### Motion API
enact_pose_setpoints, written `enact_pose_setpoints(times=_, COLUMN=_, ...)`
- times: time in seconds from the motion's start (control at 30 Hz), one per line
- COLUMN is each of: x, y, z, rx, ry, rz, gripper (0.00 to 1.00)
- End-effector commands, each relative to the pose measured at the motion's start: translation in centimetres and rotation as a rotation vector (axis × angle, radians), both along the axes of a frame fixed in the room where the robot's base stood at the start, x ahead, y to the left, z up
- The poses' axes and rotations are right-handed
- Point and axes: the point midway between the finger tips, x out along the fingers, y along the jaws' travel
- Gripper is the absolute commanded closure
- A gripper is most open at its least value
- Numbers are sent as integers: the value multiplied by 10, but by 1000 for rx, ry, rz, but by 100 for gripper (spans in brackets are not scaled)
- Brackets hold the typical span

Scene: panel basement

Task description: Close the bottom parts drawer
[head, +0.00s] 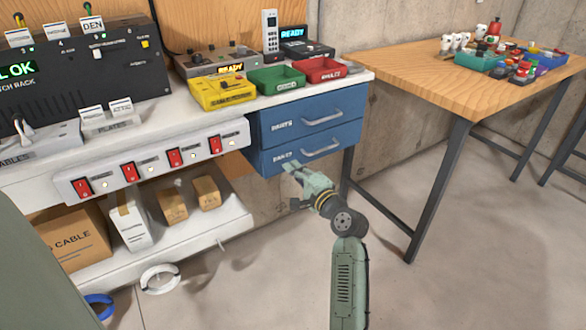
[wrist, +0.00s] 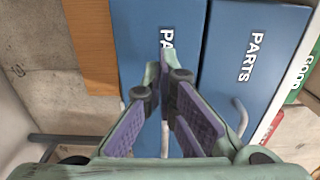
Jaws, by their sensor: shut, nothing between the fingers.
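The blue bottom parts drawer (head: 285,160) is the lower of two drawers under the right end of the white bench. Its front looks nearly level with the top drawer (head: 283,124); I cannot tell how far out it stands. Its grey bar handle (head: 322,151) is on the front. My gripper (head: 290,168) is shut and empty at the lower edge of the bottom drawer. In the wrist view my gripper (wrist: 165,65) points at the bottom drawer's front (wrist: 182,28) and hides part of its lettering and handle. I cannot tell whether the tips touch it.
Yellow (head: 222,92), green (head: 277,79) and red (head: 322,70) trays sit on the bench above the drawers. A power strip (head: 150,160) with red switches lines the bench front at left. A wooden table (head: 425,75) stands at right. The floor between is clear.

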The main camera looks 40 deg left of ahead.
Motion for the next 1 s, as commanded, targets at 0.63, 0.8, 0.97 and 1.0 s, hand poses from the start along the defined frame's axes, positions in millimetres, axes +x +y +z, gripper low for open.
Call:
enact_pose_setpoints(times=0.63, x=-34, y=-94, z=-1, rx=-1, ry=1, rz=1, gripper=100)
enact_pose_setpoints(times=0.8, x=-35, y=-95, z=-1, rx=-1, ry=1, rz=2, gripper=100)
enact_pose_setpoints(times=0.97, x=-41, y=-76, z=34, rx=-10, ry=-155, rz=-22, gripper=100)
enact_pose_setpoints(times=1.0, x=-46, y=-66, z=55, rx=-11, ry=-243, rz=-39, gripper=100)
